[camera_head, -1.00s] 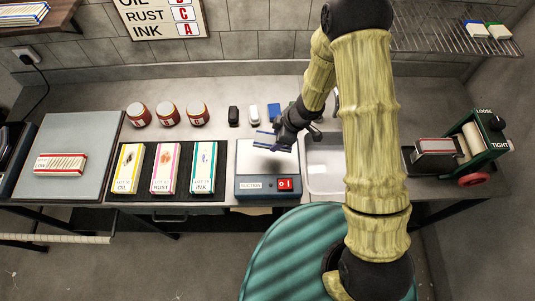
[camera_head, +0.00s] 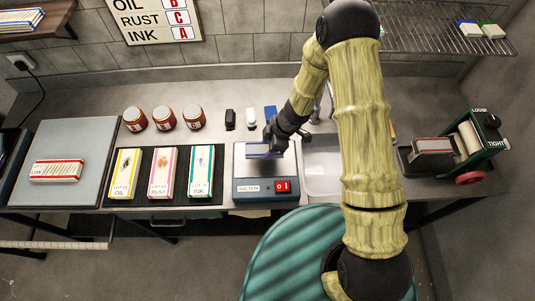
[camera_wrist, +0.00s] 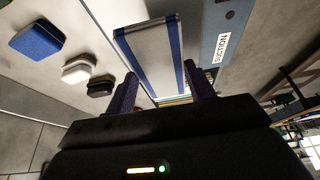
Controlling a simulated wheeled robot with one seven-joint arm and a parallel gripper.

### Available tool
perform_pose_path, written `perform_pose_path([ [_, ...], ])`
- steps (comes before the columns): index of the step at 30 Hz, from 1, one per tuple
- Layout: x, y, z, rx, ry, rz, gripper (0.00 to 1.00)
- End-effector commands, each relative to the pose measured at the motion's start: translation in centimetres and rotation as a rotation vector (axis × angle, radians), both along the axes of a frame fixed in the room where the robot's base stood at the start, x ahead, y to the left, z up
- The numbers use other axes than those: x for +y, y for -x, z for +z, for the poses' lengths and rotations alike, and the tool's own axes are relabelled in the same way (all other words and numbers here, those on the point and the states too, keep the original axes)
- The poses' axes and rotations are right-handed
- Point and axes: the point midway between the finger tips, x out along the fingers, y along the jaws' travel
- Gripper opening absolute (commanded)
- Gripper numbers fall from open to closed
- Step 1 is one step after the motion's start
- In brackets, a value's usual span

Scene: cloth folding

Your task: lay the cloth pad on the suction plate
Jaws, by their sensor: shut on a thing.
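The cloth pad (camera_wrist: 150,52) is white with blue bands along its edges. My gripper (camera_wrist: 163,88) is shut on its near end, one finger at each side, in the wrist view. In the head view the pad (camera_head: 259,155) shows as a thin blue-edged strip at my gripper (camera_head: 271,146), over the back part of the suction plate (camera_head: 245,169). The plate is a pale top on a dark blue box marked SUCTION, with a red switch in front. My gripper and wrist hide part of the plate. I cannot tell whether the pad touches it.
Small black (camera_head: 230,119), white (camera_head: 251,117) and blue (camera_head: 270,113) blocks stand behind the plate. A black mat (camera_head: 132,186) with three labelled packs lies to the left. A sink (camera_head: 322,180) is to the right, then a green roller device (camera_head: 487,152).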

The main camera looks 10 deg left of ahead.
Motion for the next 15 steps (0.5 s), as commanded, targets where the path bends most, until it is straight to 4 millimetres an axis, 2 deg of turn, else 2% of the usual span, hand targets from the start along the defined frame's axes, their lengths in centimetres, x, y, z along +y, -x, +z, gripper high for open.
perform_pose_path([
  [1, 0.0, 0.1, -1.0, 0.004, 0.000, -0.003, 0.31],
  [3, 0.0, 0.0, -1.6, 0.001, -0.001, -0.003, 0.31],
  [12, 0.0, 0.0, -1.8, -0.001, 0.000, 0.001, 0.31],
  [15, 0.0, 0.0, -2.4, 0.001, -0.001, -0.001, 0.31],
])
